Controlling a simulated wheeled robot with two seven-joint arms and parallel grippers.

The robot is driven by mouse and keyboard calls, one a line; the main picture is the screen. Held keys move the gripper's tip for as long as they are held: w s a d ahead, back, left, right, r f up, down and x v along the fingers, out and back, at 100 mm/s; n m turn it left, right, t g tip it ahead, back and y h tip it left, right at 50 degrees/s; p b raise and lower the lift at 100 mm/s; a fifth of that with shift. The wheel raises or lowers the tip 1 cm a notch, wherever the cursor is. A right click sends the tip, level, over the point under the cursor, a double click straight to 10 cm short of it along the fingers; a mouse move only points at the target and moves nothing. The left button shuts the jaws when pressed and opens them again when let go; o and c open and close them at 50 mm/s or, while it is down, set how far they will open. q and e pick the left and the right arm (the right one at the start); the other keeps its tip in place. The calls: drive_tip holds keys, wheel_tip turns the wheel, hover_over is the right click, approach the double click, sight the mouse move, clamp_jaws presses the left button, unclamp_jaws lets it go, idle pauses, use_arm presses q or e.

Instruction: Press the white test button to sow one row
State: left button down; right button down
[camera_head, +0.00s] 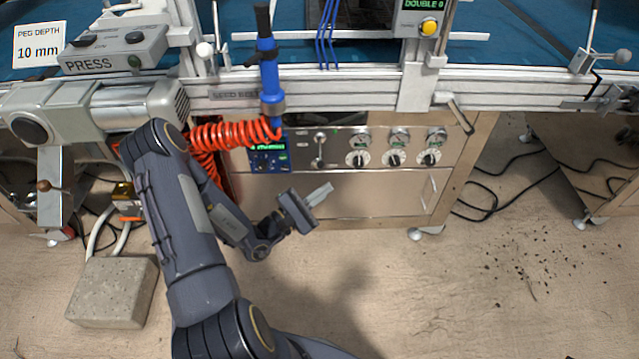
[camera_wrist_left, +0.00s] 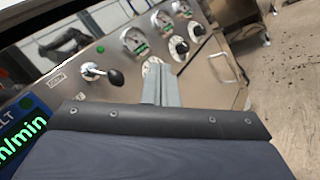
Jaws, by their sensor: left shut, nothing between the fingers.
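I cannot make out a button that is clearly the white test button in either view. The steel control panel (camera_head: 400,185) carries a toggle lever (camera_head: 319,160), gauges and white-faced knobs (camera_head: 360,158). My left gripper (camera_head: 325,191) is shut and empty, in front of the panel's lower part, below the lever and knobs in the head view. In the left wrist view its fingers (camera_wrist_left: 161,76) point at the panel and partly cover one white-faced knob (camera_wrist_left: 151,66). The lever with its black knob (camera_wrist_left: 103,75) is to their left. My right gripper is not in view.
A coiled orange hose (camera_head: 235,134) and a blue tool (camera_head: 269,70) hang left of the panel, near a blue display (camera_head: 268,160). A grey PRESS box (camera_head: 115,50) is at upper left. A yellow button (camera_head: 429,27) is at top right. A stone block (camera_head: 113,292) lies on the floor.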

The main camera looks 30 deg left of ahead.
use_arm(q)
drive_tip(key=f+y, duration=0.1)
drive_tip(key=a+f+n+y, duration=0.1)
drive_tip(key=f, duration=0.1)
drive_tip(key=f+n+y+b, duration=0.1)
drive_tip(key=f, duration=0.1)
drive_tip(key=shift+s+a, duration=0.35)
drive_tip(key=w+a+b, duration=0.1)
drive_tip(key=w+a, duration=0.3)
drive_tip(key=w, duration=0.3)
drive_tip(key=shift+w+a, duration=0.3)
drive_tip(key=shift+w+a, duration=0.1)
idle(1.7)
drive_tip(key=shift+w+a, duration=0.15)
drive_tip(key=shift+w, duration=0.1)
